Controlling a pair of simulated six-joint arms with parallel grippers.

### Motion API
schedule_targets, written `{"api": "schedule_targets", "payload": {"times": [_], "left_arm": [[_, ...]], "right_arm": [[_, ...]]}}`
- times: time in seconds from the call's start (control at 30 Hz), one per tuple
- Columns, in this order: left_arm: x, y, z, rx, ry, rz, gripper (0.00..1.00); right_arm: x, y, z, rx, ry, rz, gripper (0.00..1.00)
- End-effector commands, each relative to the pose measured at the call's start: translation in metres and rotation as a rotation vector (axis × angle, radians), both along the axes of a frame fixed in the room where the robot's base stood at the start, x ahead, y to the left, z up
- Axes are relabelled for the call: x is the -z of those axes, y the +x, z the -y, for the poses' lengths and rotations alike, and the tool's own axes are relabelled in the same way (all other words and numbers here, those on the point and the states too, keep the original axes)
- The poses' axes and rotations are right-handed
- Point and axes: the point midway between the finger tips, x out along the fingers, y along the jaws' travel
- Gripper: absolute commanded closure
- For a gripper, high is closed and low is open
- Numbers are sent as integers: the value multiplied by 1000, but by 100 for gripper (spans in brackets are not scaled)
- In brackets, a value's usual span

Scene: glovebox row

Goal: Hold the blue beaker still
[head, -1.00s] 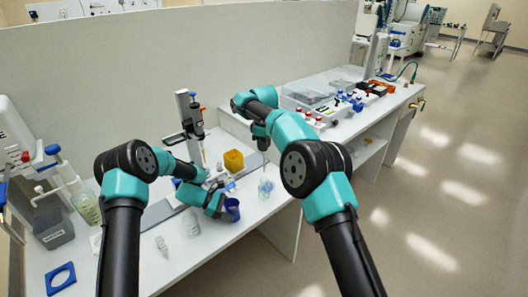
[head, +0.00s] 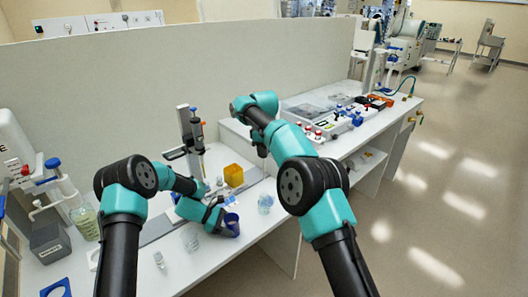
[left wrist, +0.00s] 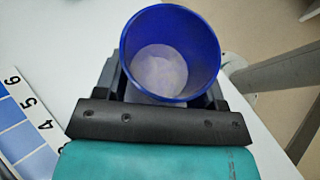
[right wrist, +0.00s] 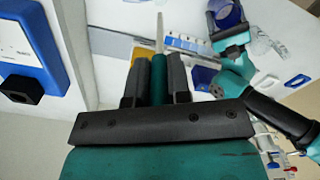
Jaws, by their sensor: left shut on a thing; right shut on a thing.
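The blue beaker (head: 232,224) stands upright at the front of the bench. My left gripper (head: 222,221) is shut on it, with one finger on each side of its wall. In the left wrist view I look into the open beaker (left wrist: 170,20), and its bottom looks pale. My right gripper (right wrist: 156,88) is shut on a dark green handle (right wrist: 159,78) with a pale, thin tip, held above the bench. In the head view the right gripper (head: 262,150) is small and partly hidden by its own arm, behind and right of the beaker.
A clear glass vessel (head: 265,204) stands close right of the beaker, and another (head: 190,238) to its left. A yellow box (head: 233,175) and a pipette stand (head: 190,140) are behind. The bench's front edge is close to the beaker.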

Motion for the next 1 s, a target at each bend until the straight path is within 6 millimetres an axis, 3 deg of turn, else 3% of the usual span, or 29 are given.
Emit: {"api": "schedule_targets", "payload": {"times": [0.27,0.47,0.67,1.0], "left_arm": [[0,0,0,0,0,0,50],[0,0,0,0,0,0,50],[0,0,0,0,0,0,50],[0,0,0,0,0,0,50]], "right_arm": [[0,0,0,0,0,0,100],[5,-9,-14,-4,-2,-1,100],[18,-37,-50,-8,-3,0,100],[48,-106,-105,-5,-2,0,100]]}}
